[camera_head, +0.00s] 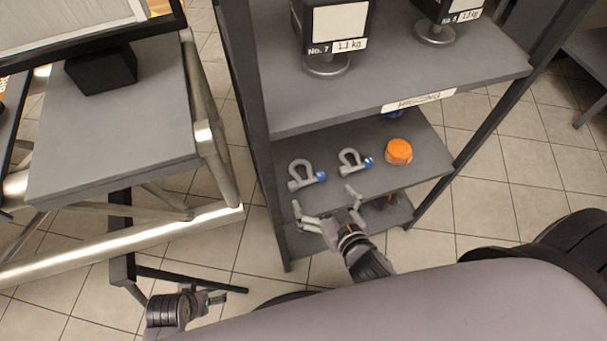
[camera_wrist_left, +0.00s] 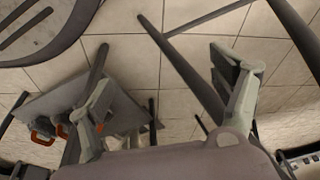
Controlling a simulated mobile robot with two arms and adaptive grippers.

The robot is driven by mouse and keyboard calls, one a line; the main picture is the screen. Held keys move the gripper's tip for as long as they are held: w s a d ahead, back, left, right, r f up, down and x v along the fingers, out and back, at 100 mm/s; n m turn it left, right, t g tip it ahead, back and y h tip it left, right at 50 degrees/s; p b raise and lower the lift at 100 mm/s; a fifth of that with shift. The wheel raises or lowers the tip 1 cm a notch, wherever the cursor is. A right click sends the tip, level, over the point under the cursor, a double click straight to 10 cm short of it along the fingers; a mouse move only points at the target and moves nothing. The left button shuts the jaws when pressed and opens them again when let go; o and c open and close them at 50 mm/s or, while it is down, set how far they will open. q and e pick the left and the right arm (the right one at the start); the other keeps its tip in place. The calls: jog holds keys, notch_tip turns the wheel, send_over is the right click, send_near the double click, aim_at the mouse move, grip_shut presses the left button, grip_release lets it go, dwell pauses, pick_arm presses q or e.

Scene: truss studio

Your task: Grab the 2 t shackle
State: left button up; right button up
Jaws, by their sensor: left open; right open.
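Two grey shackles with blue pin ends lie on the middle shelf in the head view. The left shackle (camera_head: 303,175) looks a little larger than the right shackle (camera_head: 351,161). I cannot read any load marking on either. My right gripper (camera_head: 326,201) is open and empty, just in front of that shelf's front edge and below the two shackles in the picture. My left gripper (camera_head: 213,299) is low at the left, away from the shelf.
An orange round item (camera_head: 398,151) sits right of the shackles, with a blue item (camera_head: 394,113) behind it. The upper shelf (camera_head: 400,85) carries boxed weights and overhangs the middle one. Rack posts flank the shelf. A truss table (camera_head: 120,150) stands at the left.

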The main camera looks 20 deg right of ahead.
aim_at(311, 191)
jog(key=x, duration=0.2)
jog(key=b+x, duration=0.1)
jog(key=x, duration=0.3)
jog(key=shift+w+a+f, duration=0.15)
jog(key=shift+a+f, duration=0.1)
jog(key=shift+a, duration=0.05)
pick_arm(q)
jog(key=r, duration=0.4)
jog(key=shift+w+r, duration=0.25)
jog(key=shift+r, duration=0.1)
pick_arm(e)
jog(key=shift+c, duration=0.6)
jog(key=c, duration=1.1)
